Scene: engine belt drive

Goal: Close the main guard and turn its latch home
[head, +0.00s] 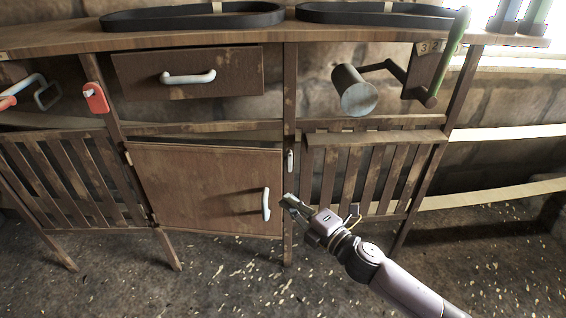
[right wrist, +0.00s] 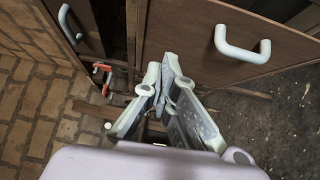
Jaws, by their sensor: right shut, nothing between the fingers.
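The main guard looks to be the brown wooden door (head: 195,185) with a white bar handle (head: 266,204), low in the middle of the bench. It lies close to its frame; I cannot tell if it is fully flush. The door (right wrist: 185,30) and its handle (right wrist: 242,45) also show in the right wrist view. The latch appears to be the small pale upright piece (head: 290,161) on the post right of the door. My right gripper (head: 286,200) is shut and empty, just right of the handle and below the latch. My left gripper is out of view.
A drawer (head: 190,78) sits above the door. A red tag-like piece (head: 96,98) is on the left post. A grey cylinder on a crank (head: 355,90) juts out at upper right. Slatted panels (head: 370,170) flank the door. Two black belt loops (head: 195,18) lie on top.

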